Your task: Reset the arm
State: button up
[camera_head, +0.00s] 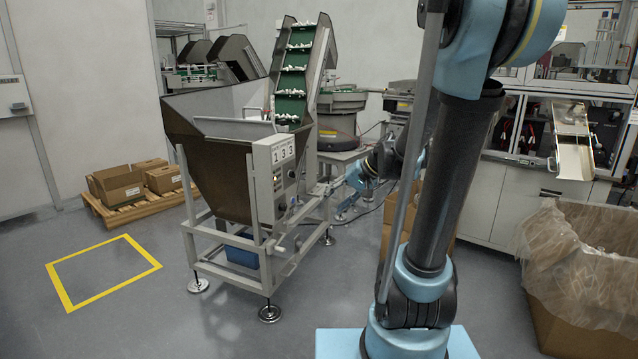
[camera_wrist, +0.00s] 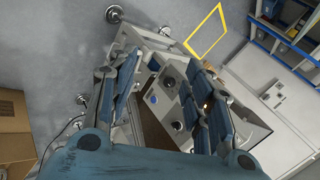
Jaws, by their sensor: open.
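My arm rises through the right half of the head view, mostly dark grey and light blue. My gripper (camera_wrist: 163,68) shows in the wrist view with its two blue-padded fingers spread apart. Nothing is held between the fingers. Beyond them is the hopper feeder (camera_wrist: 172,95), seen from above and tilted in the picture. In the head view, the far end of my arm and gripper show small and partly hidden behind my nearer arm link, beside the feeder (camera_head: 215,115).
A yellow floor rectangle (camera_head: 104,272) lies left of the feeder, with open floor around it. Cardboard boxes (camera_head: 120,185) sit on a pallet at the back left. A plastic-lined carton (camera_head: 580,320) stands at the right, below a machine cabinet (camera_head: 520,205).

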jog(key=s+d+f+h, duration=0.3)
jog(key=s+d, duration=0.3)
jog(key=s, duration=0.5)
jog(key=s+d+f+n+g+h, duration=0.1)
jog(key=s+d+f+h, duration=0.3)
jog(key=s+d, duration=0.3)
jog(key=s+f, duration=0.1)
jog(key=s, duration=0.2)
jog(key=shift+s+d+n+h, duration=0.3)
jog(key=shift+s, duration=0.1)
